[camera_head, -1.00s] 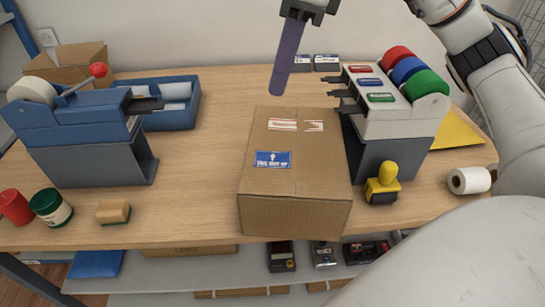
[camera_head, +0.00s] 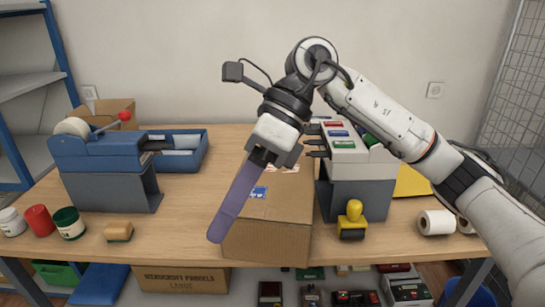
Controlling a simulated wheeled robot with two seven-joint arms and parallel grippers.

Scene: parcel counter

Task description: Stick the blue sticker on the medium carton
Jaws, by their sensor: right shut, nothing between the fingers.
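A brown carton (camera_head: 268,240) stands closed on the table's front middle. Its size is not readable here. A blue label (camera_head: 259,192) lies on its top, partly hidden by my right gripper. My right gripper (camera_head: 217,232) reaches in from the right, its long purple fingers shut together and empty. They slant down and left across the carton's left side in the picture; I cannot tell whether they touch it. The label dispenser (camera_head: 362,190) stands right of the carton, with red, blue (camera_head: 339,133) and green labels on top. My arm hides most of its rolls. My left gripper is not in view.
A yellow-handled stamp (camera_head: 352,218) and white rolls (camera_head: 436,222) stand at the front right. A blue tape machine (camera_head: 110,175), blue tray (camera_head: 180,160), sponge (camera_head: 119,231) and jars (camera_head: 68,223) are at left. A large carton (camera_head: 180,279) is below. The table's middle left is clear.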

